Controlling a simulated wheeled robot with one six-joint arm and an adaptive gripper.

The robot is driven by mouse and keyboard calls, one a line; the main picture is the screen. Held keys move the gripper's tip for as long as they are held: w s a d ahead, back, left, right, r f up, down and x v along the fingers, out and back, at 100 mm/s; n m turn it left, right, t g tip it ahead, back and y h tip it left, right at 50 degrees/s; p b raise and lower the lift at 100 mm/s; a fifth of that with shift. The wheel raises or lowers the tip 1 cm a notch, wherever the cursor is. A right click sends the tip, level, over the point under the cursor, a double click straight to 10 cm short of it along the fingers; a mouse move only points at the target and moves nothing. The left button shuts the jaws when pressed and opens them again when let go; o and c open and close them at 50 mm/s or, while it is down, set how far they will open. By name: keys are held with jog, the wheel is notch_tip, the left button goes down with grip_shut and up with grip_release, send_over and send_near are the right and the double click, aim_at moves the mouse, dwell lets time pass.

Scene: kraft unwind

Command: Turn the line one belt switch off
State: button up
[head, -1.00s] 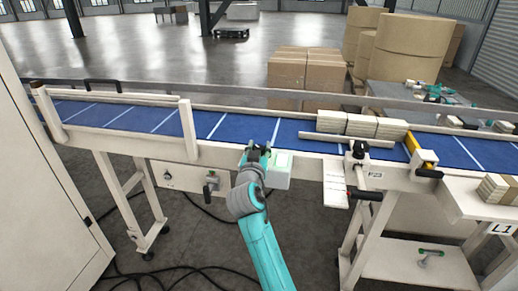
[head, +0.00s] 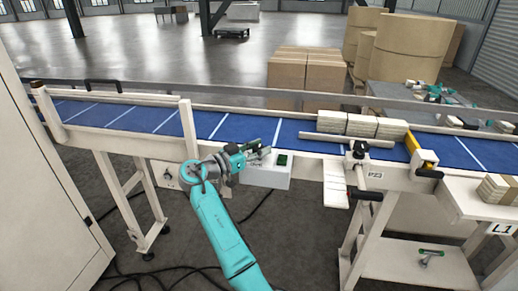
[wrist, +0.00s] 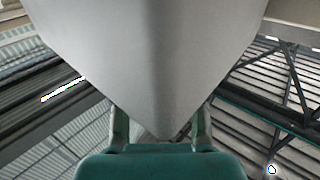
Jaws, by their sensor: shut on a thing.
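The white switch box (head: 265,178) hangs on the near side of the belt frame. A dark green switch (head: 283,160) shows on it. My gripper (head: 266,152) is at the box's upper left, pointing right. In the wrist view a large pale grey box corner (wrist: 160,60) fills the upper middle and narrows down between my two fingers (wrist: 160,128). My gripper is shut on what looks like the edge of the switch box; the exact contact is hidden.
The blue belt (head: 150,118) runs behind, with pale bundles (head: 347,124) on it. A clamp with a black handle (head: 365,195) stands right of the box. A side table (head: 485,205) is at the right, a pale cabinet (head: 40,190) at the left. Cables lie on the floor.

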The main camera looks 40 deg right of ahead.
jog(key=shift+m+g, duration=0.5)
jog(key=shift+g, duration=0.3)
jog(key=o, duration=1.2)
jog(key=shift+c, duration=0.2)
jog(key=w+a, duration=0.1)
jog(key=a, duration=1.1)
jog(key=shift+w, duration=0.35)
